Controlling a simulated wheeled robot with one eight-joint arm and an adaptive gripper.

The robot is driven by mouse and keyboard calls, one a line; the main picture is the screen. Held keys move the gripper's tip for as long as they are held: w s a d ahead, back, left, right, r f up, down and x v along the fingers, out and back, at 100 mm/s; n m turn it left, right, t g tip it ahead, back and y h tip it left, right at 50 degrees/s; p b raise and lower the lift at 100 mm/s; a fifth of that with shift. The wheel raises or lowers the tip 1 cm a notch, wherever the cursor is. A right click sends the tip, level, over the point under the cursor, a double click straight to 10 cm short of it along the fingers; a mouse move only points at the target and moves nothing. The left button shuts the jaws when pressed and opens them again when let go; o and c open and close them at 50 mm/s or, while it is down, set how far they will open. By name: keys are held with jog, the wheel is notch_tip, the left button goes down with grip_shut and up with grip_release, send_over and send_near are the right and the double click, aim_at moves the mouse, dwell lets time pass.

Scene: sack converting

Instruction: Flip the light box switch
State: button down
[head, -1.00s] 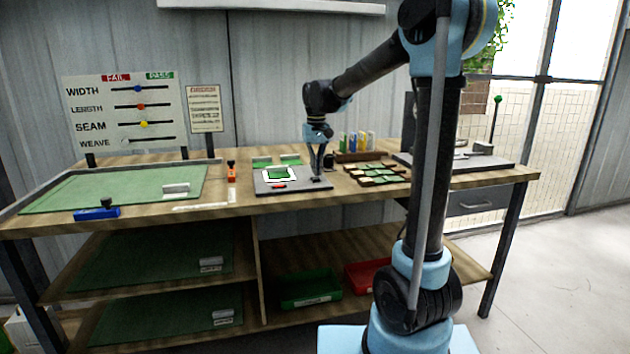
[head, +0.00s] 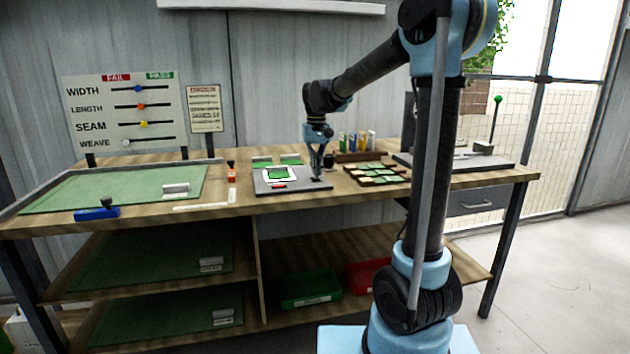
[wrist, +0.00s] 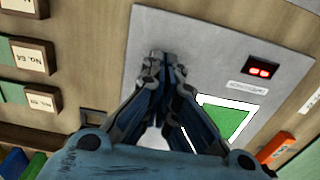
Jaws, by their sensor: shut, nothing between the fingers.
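The light box is a grey plate (head: 262,187) on the workbench, with a lit white square (head: 293,176) holding a green swatch (head: 278,174). A small red display (head: 279,186) sits on its front part; it also shows lit in the wrist view (wrist: 262,70). My gripper (head: 317,176) points down over the right end of the plate. In the wrist view my gripper (wrist: 159,58) has its fingertips together with nothing between them, over the grey plate (wrist: 190,40). The switch is hidden or too small to make out near the fingertips; I cannot tell whether they touch it.
Green-topped wooden blocks (head: 378,174) lie right of the light box. A rack of coloured bottles (head: 358,145) stands behind. An orange tool (head: 231,172) lies to the left, beside a green mat (head: 120,188). A slider board (head: 125,108) stands at the back left.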

aim_at(317, 179)
jog(key=shift+f, duration=1)
dwell(0.9)
jog(key=shift+r, duration=3.5)
jog(key=s+d+f, duration=0.2)
jog(key=s+d, duration=0.7)
jog(key=s+d+f+m+t, duration=0.1)
jog(key=s+d+f, duration=0.5)
jog(key=s+f, duration=0.3)
jog(key=s+d+f+m+t, duration=0.1)
jog(key=s+d+f+m, duration=0.1)
jog(key=s+d+f, duration=0.4)
jog(key=s+f, duration=0.3)
jog(key=s, duration=0.4)
jog(key=shift+s+d+f, duration=0.15)
jog(key=shift+s+f, duration=0.15)
jog(key=shift+s, duration=0.1)
